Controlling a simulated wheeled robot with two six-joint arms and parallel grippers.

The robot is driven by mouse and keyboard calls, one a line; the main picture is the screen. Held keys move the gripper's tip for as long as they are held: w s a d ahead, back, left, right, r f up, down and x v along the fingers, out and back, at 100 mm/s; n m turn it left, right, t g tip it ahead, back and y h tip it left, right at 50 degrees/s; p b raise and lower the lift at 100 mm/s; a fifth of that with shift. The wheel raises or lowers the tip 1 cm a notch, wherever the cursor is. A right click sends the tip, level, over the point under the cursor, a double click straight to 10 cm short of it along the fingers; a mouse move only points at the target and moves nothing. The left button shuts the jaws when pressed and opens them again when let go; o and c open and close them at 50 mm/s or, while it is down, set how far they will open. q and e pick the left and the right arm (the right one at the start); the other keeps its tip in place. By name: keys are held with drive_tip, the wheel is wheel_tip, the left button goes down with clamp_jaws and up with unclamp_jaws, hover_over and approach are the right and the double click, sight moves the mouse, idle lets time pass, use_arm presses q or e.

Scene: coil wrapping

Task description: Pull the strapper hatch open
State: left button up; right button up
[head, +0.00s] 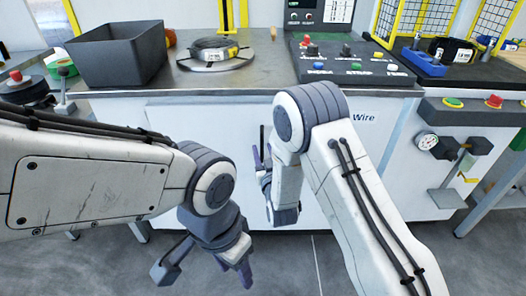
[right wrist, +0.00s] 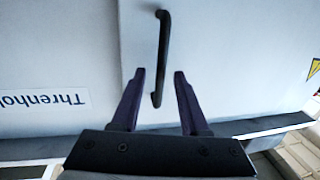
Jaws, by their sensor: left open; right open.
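The strapper hatch (head: 235,125) is a pale panel in the white machine front below the steel worktop; it looks shut. In the right wrist view the hatch (right wrist: 215,45) has a dark bar handle (right wrist: 162,45) near its edge. My right gripper (right wrist: 159,74) is open, its two fingers on either side of the handle's near end in the picture, with gaps showing; contact is not visible. In the head view my right gripper (head: 264,168) is partly hidden by its arm, in front of the hatch. My left gripper (head: 207,266) is open and empty, low over the floor.
A side unit with a gauge (head: 427,141) is at the right. Floor is clear before the machine.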

drive_tip(key=shift+w, duration=0.25)
clamp_jaws()
idle(1.4)
